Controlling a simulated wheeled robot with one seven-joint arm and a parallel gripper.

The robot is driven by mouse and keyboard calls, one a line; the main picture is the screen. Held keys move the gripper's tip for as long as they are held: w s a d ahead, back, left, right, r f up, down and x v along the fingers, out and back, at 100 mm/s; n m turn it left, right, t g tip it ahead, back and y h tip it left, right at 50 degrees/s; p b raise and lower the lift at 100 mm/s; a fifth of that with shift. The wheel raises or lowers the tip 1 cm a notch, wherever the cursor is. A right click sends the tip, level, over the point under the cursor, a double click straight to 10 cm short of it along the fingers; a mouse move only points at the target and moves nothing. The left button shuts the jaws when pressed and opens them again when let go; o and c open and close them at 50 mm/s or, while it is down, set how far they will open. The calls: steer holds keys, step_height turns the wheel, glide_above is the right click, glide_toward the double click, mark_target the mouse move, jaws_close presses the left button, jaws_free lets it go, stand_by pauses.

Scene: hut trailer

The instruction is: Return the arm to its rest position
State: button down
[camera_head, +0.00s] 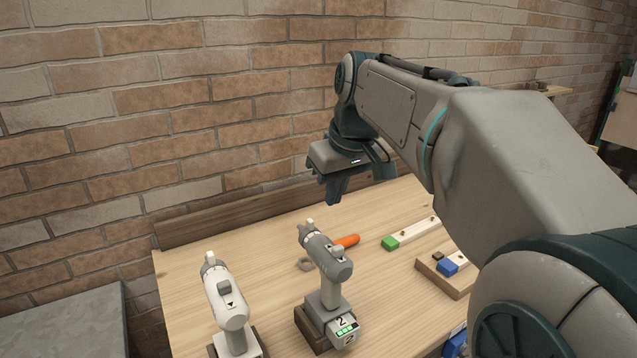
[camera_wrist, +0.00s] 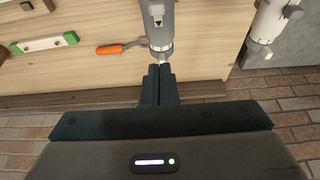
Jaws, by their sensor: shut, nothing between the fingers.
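My gripper (camera_head: 335,190) hangs above the back part of a wooden workbench (camera_head: 200,290), near the brick wall, with its fingers pointing down. In the wrist view my gripper (camera_wrist: 159,72) has its two dark fingers together with nothing between them. A grey drill (camera_head: 326,262) stands upright on a small wooden base below my gripper; it also shows just past the fingertips in the wrist view (camera_wrist: 158,25). I cannot tell the exact gap between the fingertips and the drill. My arm extends from the right side of the head view.
A second drill (camera_head: 225,300) stands at left. An orange-handled tool (camera_head: 346,241) lies behind the first drill. A green-ended bar (camera_head: 411,234) and a wooden block with a blue piece (camera_head: 447,267) lie at right. The brick wall (camera_head: 150,100) rises behind the bench.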

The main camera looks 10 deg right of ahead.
steer(key=s+f+m+h, duration=0.1)
steer(key=s+f+m, duration=0.2)
steer(key=s+f, duration=1.4)
steer(key=shift+a+f+m, duration=0.15)
steer(key=shift+f+m, duration=0.05)
steer(key=shift+m, duration=0.1)
steer(key=shift+s, duration=0.1)
